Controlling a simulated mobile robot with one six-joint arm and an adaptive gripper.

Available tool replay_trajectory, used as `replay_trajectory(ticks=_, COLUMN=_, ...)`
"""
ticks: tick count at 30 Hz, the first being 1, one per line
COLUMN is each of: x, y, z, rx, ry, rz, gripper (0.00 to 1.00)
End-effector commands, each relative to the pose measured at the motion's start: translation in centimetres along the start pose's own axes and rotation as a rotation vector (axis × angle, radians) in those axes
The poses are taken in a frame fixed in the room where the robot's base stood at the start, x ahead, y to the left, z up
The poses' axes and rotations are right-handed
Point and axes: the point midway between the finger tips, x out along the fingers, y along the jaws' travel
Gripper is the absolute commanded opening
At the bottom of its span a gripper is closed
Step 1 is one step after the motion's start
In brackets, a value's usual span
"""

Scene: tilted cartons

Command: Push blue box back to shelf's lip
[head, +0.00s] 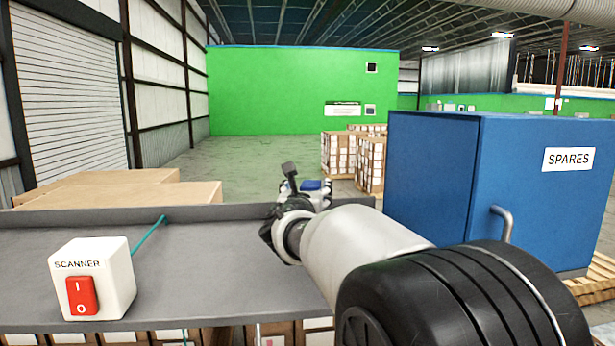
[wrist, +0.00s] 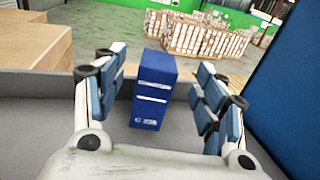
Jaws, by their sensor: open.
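The blue box (wrist: 153,95) stands upright on the grey shelf (head: 200,262), with white markings on its near face. In the wrist view it is between the two spread fingers of my gripper (wrist: 163,82), with room on both sides; neither finger appears to touch it. The shelf's raised lip (head: 90,217) runs along the far edge, and the box stands in front of it in the wrist view. I cannot tell whether box and lip touch. In the head view my arm hides most of the box; a small blue patch shows beside my gripper (head: 301,188).
A white scanner block (head: 112,272) with a red switch stands front left on the shelf, a teal cable (head: 148,234) behind it. A tall blue SPARES cabinet (head: 430,180) is close on the right. Brown cartons (head: 110,190) lie beyond the lip at left. The shelf's middle is clear.

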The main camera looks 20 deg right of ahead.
Motion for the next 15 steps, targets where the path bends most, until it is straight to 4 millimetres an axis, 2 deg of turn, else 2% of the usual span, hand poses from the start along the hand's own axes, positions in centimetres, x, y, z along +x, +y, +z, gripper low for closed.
replay_trajectory(ticks=1, x=0.0, y=0.0, z=-1.3, rx=-0.002, ry=0.002, rz=0.000, gripper=0.65)
replay_trajectory(ticks=2, x=0.1, y=0.0, z=-1.7, rx=-0.003, ry=0.001, rz=0.000, gripper=0.65)
replay_trajectory(ticks=4, x=1.9, y=-0.1, z=-1.0, rx=0.000, ry=0.000, rz=-0.002, gripper=0.65)
replay_trajectory(ticks=9, x=4.9, y=-0.1, z=-0.9, rx=0.000, ry=-0.001, rz=-0.001, gripper=0.65)
replay_trajectory(ticks=15, x=7.0, y=0.0, z=-0.9, rx=0.001, ry=-0.002, rz=0.000, gripper=0.65)
